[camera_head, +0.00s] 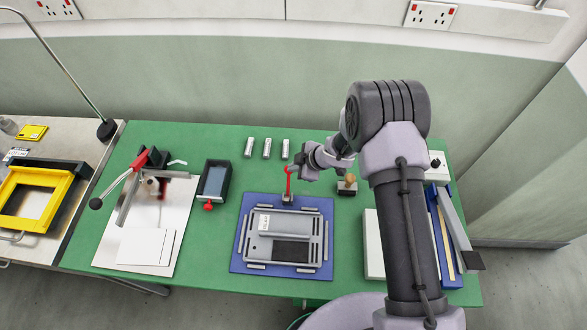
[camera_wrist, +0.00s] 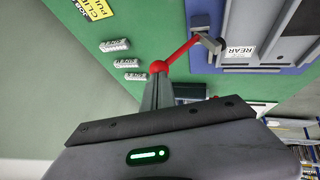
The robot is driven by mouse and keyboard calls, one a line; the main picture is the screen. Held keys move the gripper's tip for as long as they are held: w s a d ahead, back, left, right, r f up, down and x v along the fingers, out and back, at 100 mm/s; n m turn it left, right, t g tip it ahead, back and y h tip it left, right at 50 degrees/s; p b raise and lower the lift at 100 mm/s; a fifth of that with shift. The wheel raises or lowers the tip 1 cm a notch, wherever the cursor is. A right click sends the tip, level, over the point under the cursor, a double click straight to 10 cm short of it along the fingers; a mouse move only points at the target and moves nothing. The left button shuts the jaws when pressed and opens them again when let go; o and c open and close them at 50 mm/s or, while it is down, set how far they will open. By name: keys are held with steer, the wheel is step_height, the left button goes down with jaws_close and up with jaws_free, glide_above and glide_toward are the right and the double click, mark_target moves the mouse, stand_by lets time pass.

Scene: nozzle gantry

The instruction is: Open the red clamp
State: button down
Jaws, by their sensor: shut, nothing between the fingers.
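The red clamp's lever (camera_head: 289,182) stands roughly upright from a small grey base (camera_head: 287,200) at the back edge of the grey fixture (camera_head: 290,238) on a blue mat. In the wrist view the red lever (camera_wrist: 182,52) runs from the grey base (camera_wrist: 208,45) to a round red knob (camera_wrist: 159,67). My gripper (camera_head: 297,162) is at the knob end, to its right in the head view. Its shut fingers (camera_wrist: 156,82) point at the knob in the wrist view and partly overlap it. I cannot tell whether they touch it. The fingers hold nothing.
Several small grey blocks (camera_head: 267,148) lie behind the fixture. A small block with a tan knob (camera_head: 347,185) stands right of it. A dark tray (camera_head: 213,181) and a board with another red-handled lever (camera_head: 118,187) are left. Green table (camera_head: 205,262) is clear in front of the tray.

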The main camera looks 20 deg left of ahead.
steer(key=shift+w+a+f+p, duration=0.1)
steer(key=shift+w+f+p, duration=0.25)
steer(key=shift+w, duration=0.45)
steer(key=shift+f, duration=0.1)
